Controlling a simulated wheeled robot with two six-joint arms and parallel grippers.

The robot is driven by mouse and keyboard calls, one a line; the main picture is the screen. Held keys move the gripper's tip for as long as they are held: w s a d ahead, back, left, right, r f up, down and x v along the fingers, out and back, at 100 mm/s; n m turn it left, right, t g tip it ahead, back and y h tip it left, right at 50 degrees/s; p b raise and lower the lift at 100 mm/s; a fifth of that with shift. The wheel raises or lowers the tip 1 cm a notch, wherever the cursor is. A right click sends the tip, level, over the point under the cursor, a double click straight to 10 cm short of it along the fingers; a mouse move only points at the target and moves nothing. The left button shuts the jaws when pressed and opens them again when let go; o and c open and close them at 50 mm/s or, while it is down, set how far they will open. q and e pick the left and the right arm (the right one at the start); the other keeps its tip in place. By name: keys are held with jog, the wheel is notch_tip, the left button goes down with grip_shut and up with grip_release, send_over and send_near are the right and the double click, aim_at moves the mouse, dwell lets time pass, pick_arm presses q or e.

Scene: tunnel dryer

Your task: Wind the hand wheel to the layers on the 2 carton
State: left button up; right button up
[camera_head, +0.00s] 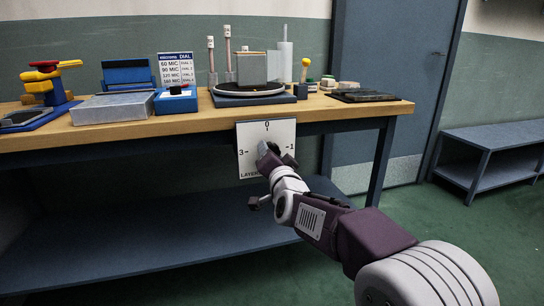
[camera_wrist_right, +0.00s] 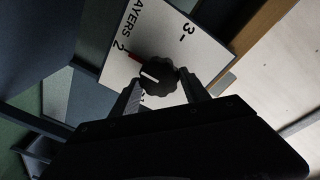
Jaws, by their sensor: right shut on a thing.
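The hand wheel (camera_wrist_right: 158,74) is a black lobed knob with a short white line, on a white plate (camera_head: 253,135) on the bench's front. The plate reads 0, 1, 3 and part of "LAYERS" in the head view; the wrist view also shows the 2, with a red mark between it and the knob. My right gripper (camera_head: 266,152) is shut on the wheel, a finger on each side; it also shows in the right wrist view (camera_wrist_right: 163,92). It hides most of the wheel in the head view. I see no carton clearly marked 2. My left gripper is out of view.
The bench (camera_head: 180,127) carries a dial chart (camera_head: 176,68), a silver box (camera_head: 112,108), a dark round plate (camera_head: 250,90) with a pale box on it, and a dark flat pad (camera_head: 362,96). A lower shelf (camera_head: 150,235) runs underneath. A low bench (camera_head: 495,140) stands right.

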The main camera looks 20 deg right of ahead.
jog(key=o, duration=1.4)
jog(key=shift+c, duration=0.2)
jog(key=s+p, duration=0.3)
jog(key=s, duration=0.6)
jog(key=shift+a, duration=0.3)
